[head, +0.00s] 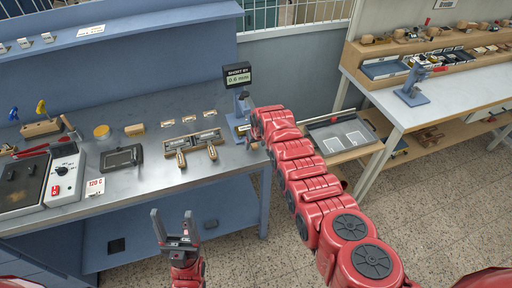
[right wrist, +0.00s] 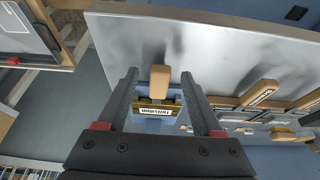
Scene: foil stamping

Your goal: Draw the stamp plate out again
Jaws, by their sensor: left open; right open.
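The stamp plate shows in the right wrist view as a wooden handle (right wrist: 161,80) with a brass-edged, labelled plate (right wrist: 152,105) behind it, at the blue press. In the head view the blue press (head: 238,122) stands at the bench's right end, and my right arm partly hides it. My right gripper (head: 256,124) is at the press. In the right wrist view its open fingers (right wrist: 158,73) stand either side of the handle, with gaps showing. My left gripper (head: 174,226) is open and empty in front of the bench.
A display (head: 237,75) above the press reads "SHORT BY 0.6 mm". Other wooden-handled plates (head: 181,158) lie in a rack left of the press. A dark tablet-like tray (head: 122,158) and a hot plate unit (head: 64,178) are further left. The bench front is mostly clear.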

